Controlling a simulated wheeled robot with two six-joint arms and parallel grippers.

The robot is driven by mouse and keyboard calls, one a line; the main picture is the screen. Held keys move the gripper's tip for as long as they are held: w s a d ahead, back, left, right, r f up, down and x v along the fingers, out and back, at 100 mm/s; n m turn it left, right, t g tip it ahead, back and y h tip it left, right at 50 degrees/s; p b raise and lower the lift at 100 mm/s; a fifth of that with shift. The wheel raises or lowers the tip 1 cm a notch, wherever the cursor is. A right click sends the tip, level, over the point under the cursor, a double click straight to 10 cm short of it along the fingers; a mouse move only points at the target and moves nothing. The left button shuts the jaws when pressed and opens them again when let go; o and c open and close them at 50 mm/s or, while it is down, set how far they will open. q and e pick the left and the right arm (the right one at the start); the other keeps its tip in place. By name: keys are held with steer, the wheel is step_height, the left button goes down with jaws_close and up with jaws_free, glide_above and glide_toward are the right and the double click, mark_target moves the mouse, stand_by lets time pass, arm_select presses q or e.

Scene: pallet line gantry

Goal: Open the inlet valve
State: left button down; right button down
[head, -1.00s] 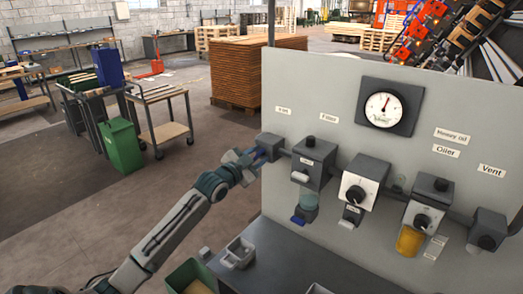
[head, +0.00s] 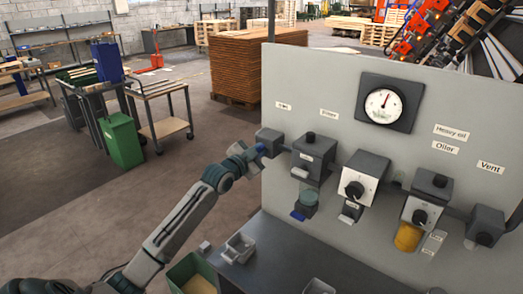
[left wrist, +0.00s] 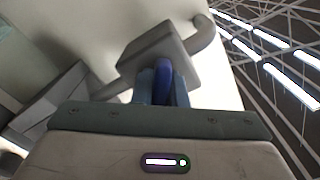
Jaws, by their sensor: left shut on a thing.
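The inlet valve (head: 271,139) is a dark grey box at the left end of the pipe line on the upright panel. Its blue handle (head: 261,148) shows in part at its front left. My left gripper (head: 255,153) is at the valve, shut on the blue handle. In the left wrist view the handle (left wrist: 163,78) stands between the two fingers, with the grey valve body (left wrist: 155,50) just beyond. The fingers hide part of the handle, and its exact angle is hard to tell. My right gripper is not in view.
Right of the valve on the panel (head: 310,80) are a filter unit (head: 314,157), a regulator (head: 364,178), a round gauge (head: 384,106), an oiler (head: 428,200) and a vent valve (head: 485,227). Below are a dark bench top (head: 290,262) and a green bin (head: 185,268).

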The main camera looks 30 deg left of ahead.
arm_select(q)
steer(key=shift+m+b, duration=4.7)
steer(key=shift+m, duration=0.7)
steer(key=c, duration=1.5)
jaws_free()
steer(key=shift+o, duration=0.2)
steer(key=shift+s, duration=0.1)
steer(key=s+b, duration=0.5)
steer(key=s, duration=0.5)
steer(key=shift+s+a, duration=0.3)
steer(key=shift+a, duration=0.05)
